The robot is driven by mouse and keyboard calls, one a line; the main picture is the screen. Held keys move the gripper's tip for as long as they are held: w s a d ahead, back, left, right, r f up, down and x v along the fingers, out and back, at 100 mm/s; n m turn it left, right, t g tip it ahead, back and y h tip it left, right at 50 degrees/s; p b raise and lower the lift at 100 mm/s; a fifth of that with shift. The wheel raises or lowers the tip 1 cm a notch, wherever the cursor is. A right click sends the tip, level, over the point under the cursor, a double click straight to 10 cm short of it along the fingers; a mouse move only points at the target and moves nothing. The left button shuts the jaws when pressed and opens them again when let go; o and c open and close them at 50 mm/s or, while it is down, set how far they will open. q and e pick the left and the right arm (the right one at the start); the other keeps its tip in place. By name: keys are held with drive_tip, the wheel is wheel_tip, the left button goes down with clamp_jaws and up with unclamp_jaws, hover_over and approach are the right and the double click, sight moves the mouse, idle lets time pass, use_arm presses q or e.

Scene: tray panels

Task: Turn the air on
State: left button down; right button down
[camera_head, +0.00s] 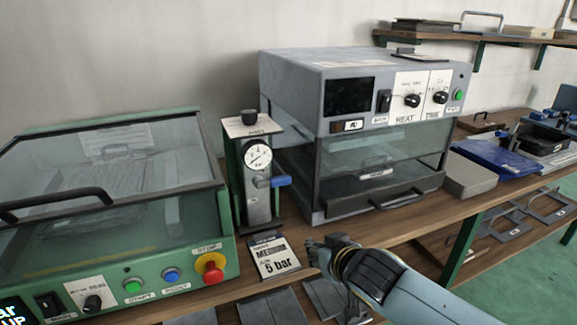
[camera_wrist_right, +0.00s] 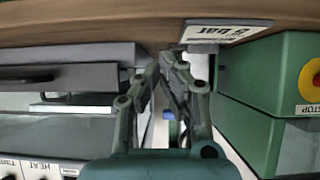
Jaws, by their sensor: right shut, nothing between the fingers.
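The air unit (camera_head: 257,205) is a narrow grey and green stand between the two machines, with a round white gauge (camera_head: 257,157) and a black knob (camera_head: 249,117) on top. A blue lever (camera_head: 281,181) sticks out sideways to the right below the gauge. A bit of blue, likely this lever (camera_wrist_right: 169,116), shows behind the fingers in the right wrist view, mostly hidden. My right gripper (camera_head: 313,247) is shut and empty, below and right of the lever and apart from it. Its fingers (camera_wrist_right: 166,66) meet in the wrist view. My left gripper is not in view.
The green machine (camera_head: 150,265) with a red stop button (camera_head: 210,267) stands left. The grey heating machine (camera_head: 290,90), with its drawer handle (camera_head: 405,199), stands right. The gap between them is narrow.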

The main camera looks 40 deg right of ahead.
drive_tip(key=w+r+t+p, duration=0.1)
drive_tip(key=w+r, duration=0.1)
drive_tip(key=r, duration=0.7)
drive_tip(key=w+r+t+p, duration=0.1)
drive_tip(key=w+r+t, duration=0.1)
drive_tip(key=r, duration=0.8)
drive_tip(key=shift+a+t+h, duration=0.3)
drive_tip(key=shift+a, duration=0.1)
drive_tip(key=shift+w+r, duration=0.1)
hover_over(272, 181)
drive_tip(key=s+d, duration=0.1)
drive_tip(key=d, duration=0.2)
wheel_tip(272, 181, down, 2)
drive_tip(key=shift+s+f, duration=0.15)
drive_tip(key=shift+f, duration=2.1)
drive_tip(key=shift+f, duration=0.1)
drive_tip(key=shift+d+f+m+b, duration=0.15)
drive_tip(key=shift+m+b, duration=0.2)
drive_tip(key=shift+m, duration=0.05)
